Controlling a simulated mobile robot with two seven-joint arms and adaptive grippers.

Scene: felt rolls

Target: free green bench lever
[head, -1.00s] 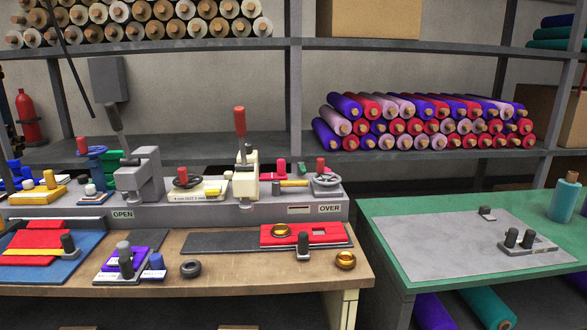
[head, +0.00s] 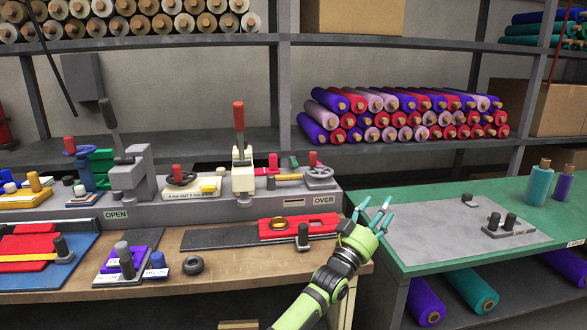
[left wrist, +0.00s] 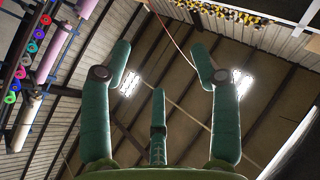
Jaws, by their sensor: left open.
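The green bench (head: 420,258) stands at the right with a grey sheet (head: 430,228) on it. On the sheet's right part, a small grey plate (head: 518,233) carries two upright black knobs (head: 500,222). A small grey block with a pale top (head: 468,201) sits at the sheet's back edge. I cannot tell which of these is the lever. My left gripper (head: 375,210) is open and empty, raised in front of the gap between the wooden bench and the green bench. In the left wrist view its three teal fingers (left wrist: 160,100) are spread and point at the ceiling. My right gripper is not seen.
A teal spool (head: 540,186) and a purple spool (head: 562,187) stand at the green bench's back right. The wooden bench (head: 230,275) at left holds a red plate (head: 318,224), a black knob (head: 303,236) and a grey tool rail (head: 240,205). Felt rolls (head: 400,115) fill the shelf behind.

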